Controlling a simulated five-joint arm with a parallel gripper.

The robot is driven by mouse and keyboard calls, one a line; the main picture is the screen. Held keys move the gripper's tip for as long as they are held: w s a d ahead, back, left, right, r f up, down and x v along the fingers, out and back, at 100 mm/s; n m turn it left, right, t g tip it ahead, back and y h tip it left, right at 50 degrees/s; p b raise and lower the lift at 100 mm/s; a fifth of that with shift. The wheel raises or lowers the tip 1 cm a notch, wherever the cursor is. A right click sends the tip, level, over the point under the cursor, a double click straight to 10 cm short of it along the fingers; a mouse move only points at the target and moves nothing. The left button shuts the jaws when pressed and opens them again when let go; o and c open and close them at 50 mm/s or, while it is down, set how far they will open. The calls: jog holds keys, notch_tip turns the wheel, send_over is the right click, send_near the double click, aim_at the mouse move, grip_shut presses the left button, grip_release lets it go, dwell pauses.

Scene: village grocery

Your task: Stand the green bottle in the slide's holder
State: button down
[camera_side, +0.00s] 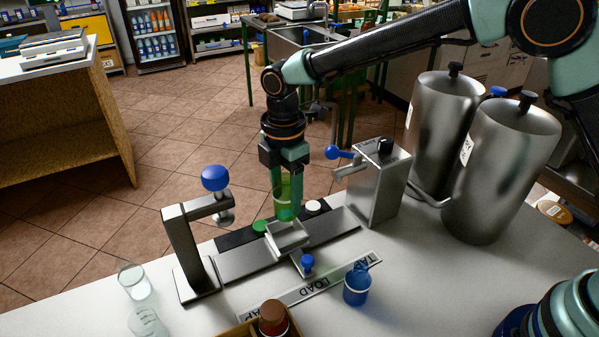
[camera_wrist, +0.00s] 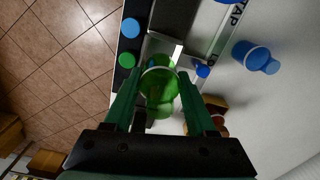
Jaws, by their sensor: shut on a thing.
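My gripper (camera_side: 289,178) points straight down and is shut on the green bottle (camera_side: 287,203). The bottle is translucent and roughly upright. Its lower end is right over the slide's holder (camera_side: 287,239), a small pale metal tray on the rail. I cannot tell whether it touches the holder. In the wrist view the bottle (camera_wrist: 158,92) sits between the two green fingers, and it hides part of the holder. The slide (camera_side: 240,262) has a blue knob (camera_side: 307,262) at its front and stands by the LOAD mark.
A press with a blue knob (camera_side: 214,178) stands left of the holder, and a metal tap box (camera_side: 378,185) right. Steel urns (camera_side: 500,165) stand behind right.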

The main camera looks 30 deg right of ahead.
aim_at(287, 216)
jog(key=shift+f, duration=2.9)
jog(key=shift+f, duration=0.45)
grip_release()
jog(key=shift+r, duration=4.05)
